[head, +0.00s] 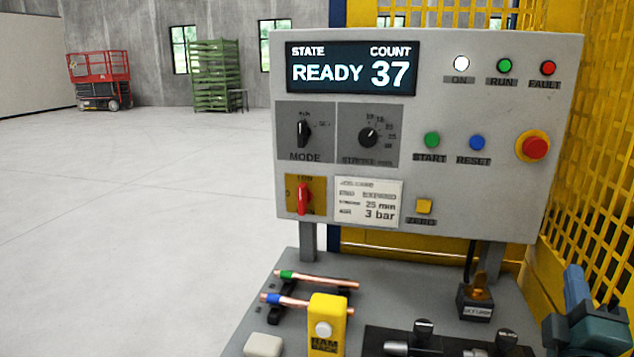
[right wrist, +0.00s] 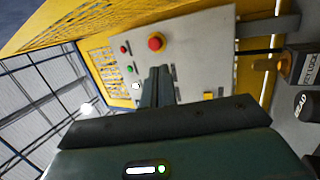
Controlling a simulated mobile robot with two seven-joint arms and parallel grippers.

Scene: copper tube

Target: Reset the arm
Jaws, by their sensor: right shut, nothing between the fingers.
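My right gripper (head: 575,274) is at the lower right of the head view, its fingers pointing up. It is shut and empty, apart from the control panel (head: 430,190) and to the right of the bench fittings. In the right wrist view its closed fingers (right wrist: 158,76) stand in front of the panel (right wrist: 195,60), with nothing between them. The panel display (head: 350,69) reads READY and COUNT 37, and the ON lamp (head: 461,63) is lit white. My left gripper is not in view.
Two copper tubes, one with a green band (head: 320,280) and one with a blue band (head: 310,303), lie on the bench (head: 230,340). A yellow block (head: 326,325) stands near them. Yellow mesh fencing (head: 605,130) borders the right. Open floor lies left.

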